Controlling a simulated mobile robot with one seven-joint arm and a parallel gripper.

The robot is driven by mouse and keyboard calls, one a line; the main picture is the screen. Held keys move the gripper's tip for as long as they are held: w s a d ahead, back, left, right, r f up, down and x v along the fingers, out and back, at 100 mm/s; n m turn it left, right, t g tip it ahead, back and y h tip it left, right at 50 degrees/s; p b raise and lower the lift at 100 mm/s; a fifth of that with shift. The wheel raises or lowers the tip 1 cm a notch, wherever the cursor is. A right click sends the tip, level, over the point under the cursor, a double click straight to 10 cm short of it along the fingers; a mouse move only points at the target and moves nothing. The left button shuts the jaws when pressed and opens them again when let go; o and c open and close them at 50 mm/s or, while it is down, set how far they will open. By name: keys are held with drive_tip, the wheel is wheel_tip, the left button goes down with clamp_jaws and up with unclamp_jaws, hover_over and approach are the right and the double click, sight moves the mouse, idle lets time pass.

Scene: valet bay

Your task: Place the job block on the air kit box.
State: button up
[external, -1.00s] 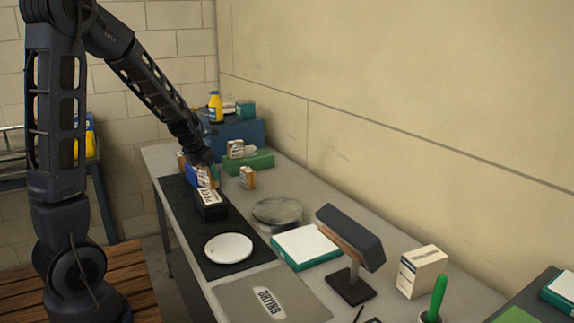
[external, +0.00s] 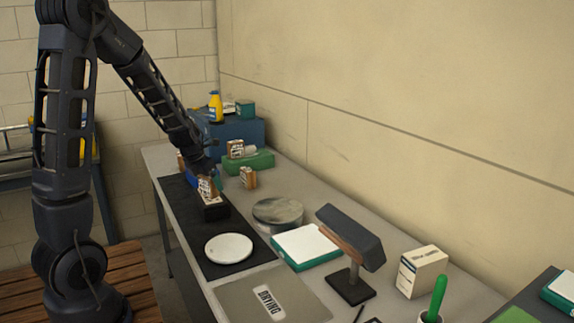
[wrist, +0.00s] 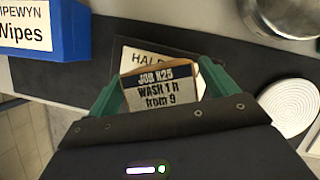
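The job block (wrist: 158,88), tan with a printed label reading "JOB K25 WASH 1 h from 9", sits between the green fingers of my gripper (wrist: 160,92). The fingers appear shut on its sides. In the external view the block (external: 208,188) is held over a small black stand (external: 214,212) on the dark mat, with my gripper (external: 207,174) above it. I cannot tell whether the block touches the stand. No air kit label is readable; a green box (external: 262,161) at the back, bearing a similar tan block (external: 236,148), may be the air kit box.
A blue wipes box (wrist: 68,40) stands close to my gripper. A blue box (external: 240,130) stands at the back.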

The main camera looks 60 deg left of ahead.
drive_tip(key=shift+r, duration=0.1)
drive_tip(key=v, duration=1.2)
drive_tip(key=s+d+r+m+h, duration=0.15)
drive_tip(key=d+r+m, duration=0.25)
drive_tip(key=d+m, duration=0.6)
drive_tip(key=s+d+r+m, duration=0.3)
drive_tip(key=d+m, duration=0.6)
drive_tip(key=m, duration=0.1)
drive_tip(key=s+d+r+m, duration=0.2)
drive_tip(key=s+d+m, duration=0.9)
drive_tip(key=m, duration=0.9)
drive_tip(key=shift+d, duration=0.6)
